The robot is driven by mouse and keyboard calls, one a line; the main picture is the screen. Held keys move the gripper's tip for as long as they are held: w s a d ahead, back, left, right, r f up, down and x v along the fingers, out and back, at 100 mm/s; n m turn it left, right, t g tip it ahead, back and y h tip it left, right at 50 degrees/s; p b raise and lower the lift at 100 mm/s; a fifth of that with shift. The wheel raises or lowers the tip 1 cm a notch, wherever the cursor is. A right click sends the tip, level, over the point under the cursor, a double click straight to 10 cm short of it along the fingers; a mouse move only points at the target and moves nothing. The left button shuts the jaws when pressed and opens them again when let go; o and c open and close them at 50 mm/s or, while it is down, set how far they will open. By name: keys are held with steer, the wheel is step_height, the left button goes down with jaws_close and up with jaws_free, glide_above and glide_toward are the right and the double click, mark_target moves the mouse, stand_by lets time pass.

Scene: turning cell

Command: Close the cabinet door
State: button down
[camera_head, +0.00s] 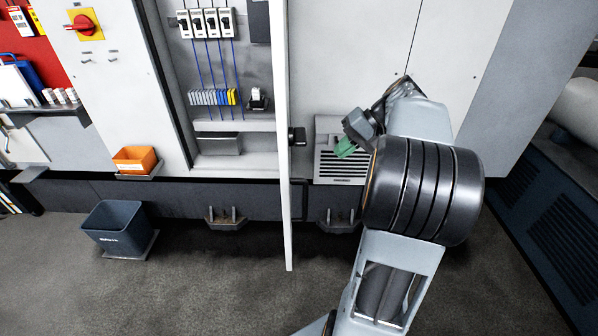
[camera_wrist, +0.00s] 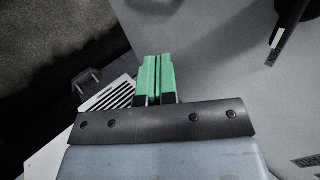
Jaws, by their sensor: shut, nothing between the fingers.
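The cabinet door (camera_head: 282,60) stands open and shows nearly edge-on in the head view, as a tall narrow white panel. A small black latch or handle (camera_head: 297,137) sits on its right side. The open cabinet interior (camera_head: 262,143) shows to the left of the door. My gripper (camera_head: 346,148) is to the right of the door, apart from it, in front of the vented unit. In the wrist view its green fingers (camera_wrist: 158,62) are together with nothing between them. I cannot tell whether the door shows in the wrist view.
A vented unit (camera_head: 340,165) is on the cabinet front behind my gripper. An orange bin (camera_head: 134,158) and a dark bin (camera_head: 115,226) stand at the left. A blue machine (camera_head: 560,200) borders the right. The floor (camera_head: 200,285) in front is clear.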

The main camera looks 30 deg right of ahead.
steer(key=w+a+f+p, duration=0.1)
steer(key=w+a+f, duration=0.1)
steer(key=a, duration=0.2)
steer(key=w+a+f+y, duration=0.1)
steer(key=w+a+f, duration=0.2)
steer(key=a, duration=0.2)
steer(key=shift+w+a+f+n+p, duration=0.15)
steer(key=shift+a+n+p, duration=0.05)
steer(key=shift+n+p, duration=0.2)
